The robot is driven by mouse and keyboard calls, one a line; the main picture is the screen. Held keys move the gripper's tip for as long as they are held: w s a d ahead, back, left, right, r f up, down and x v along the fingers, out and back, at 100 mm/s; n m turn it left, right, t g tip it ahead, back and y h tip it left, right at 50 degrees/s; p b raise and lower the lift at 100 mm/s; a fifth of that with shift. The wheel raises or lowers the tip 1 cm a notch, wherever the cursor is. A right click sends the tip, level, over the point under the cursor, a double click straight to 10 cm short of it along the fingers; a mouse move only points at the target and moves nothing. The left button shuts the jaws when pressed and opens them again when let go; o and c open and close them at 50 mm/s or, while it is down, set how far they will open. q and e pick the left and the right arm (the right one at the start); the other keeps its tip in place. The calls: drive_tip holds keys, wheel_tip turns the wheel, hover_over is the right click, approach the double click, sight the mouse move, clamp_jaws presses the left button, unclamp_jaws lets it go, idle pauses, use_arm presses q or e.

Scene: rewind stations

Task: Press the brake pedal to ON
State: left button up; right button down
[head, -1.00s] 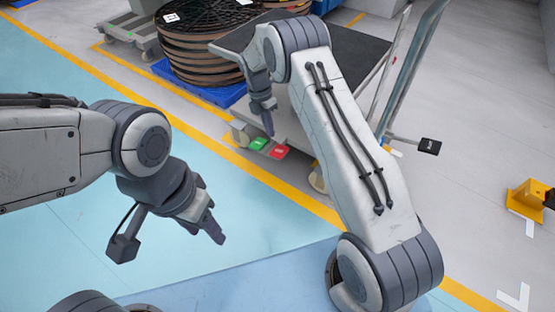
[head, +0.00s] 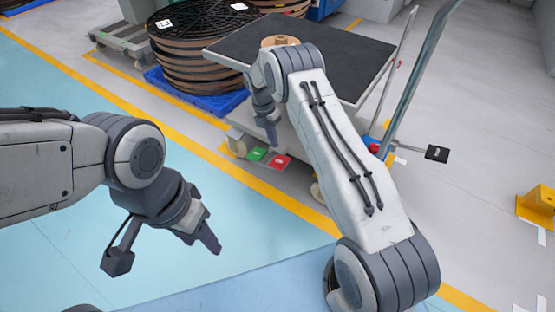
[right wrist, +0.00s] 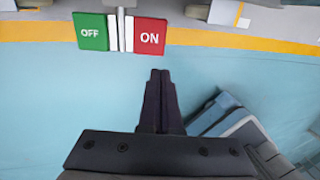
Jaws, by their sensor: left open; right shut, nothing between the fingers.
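The brake pedal has a green OFF pad (head: 257,154) and a red ON pad (head: 277,162) low at the cart's near side. In the right wrist view the OFF pad (right wrist: 92,32) is left of the ON pad (right wrist: 150,37), with white strips between them. I cannot tell which pad is lower. My right gripper (head: 272,142) is shut and empty, pointing down close to the ON pad; in its wrist view the fingertips (right wrist: 160,73) show just below that pad, apart from it in the picture. My left gripper (head: 211,240) is open and empty over the blue floor.
The cart has a dark top (head: 350,60) with a brown core (head: 280,41) on it and a pale handle (head: 415,75) at right. Stacked reels (head: 200,50) stand on a blue pallet (head: 195,95) behind. A yellow block (head: 537,205) stands at right. The floor in front is clear.

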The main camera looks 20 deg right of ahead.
sight(281, 167)
drive_tip(key=shift+d, duration=0.15)
drive_tip(key=b+x, duration=0.5)
drive_tip(key=x, duration=0.5)
use_arm(q)
wheel_tip(281, 167, down, 5)
drive_tip(key=shift+d+f, duration=0.1)
drive_tip(key=shift+f, duration=0.05)
